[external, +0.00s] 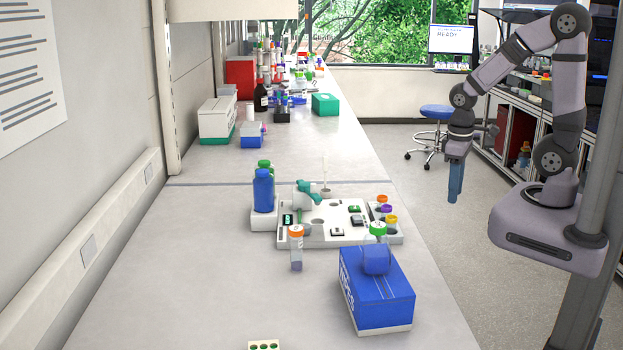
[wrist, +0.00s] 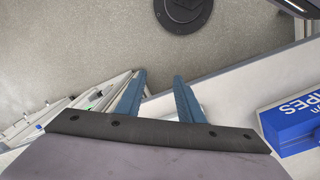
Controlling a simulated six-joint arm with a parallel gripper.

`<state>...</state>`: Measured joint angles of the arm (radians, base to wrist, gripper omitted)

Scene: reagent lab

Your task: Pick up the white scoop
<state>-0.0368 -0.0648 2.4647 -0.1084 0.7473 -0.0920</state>
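A thin white upright piece (external: 325,172), which looks like the white scoop, stands in the white station (external: 318,238) in the middle of the bench. Its lower end is hidden in the station. My gripper (external: 454,198) hangs pointing down to the right of the bench, over the floor, well apart from the scoop. In the wrist view its two blue fingers (wrist: 160,84) are spread with nothing between them. I cannot make out the scoop in the wrist view.
A blue wipes box (external: 378,291) stands at the bench's right edge with a green-capped flask (external: 377,256) at it. An orange-capped tube (external: 296,250) stands in front of the station; blue and green bottles (external: 263,190) stand left. The bench's left side is clear.

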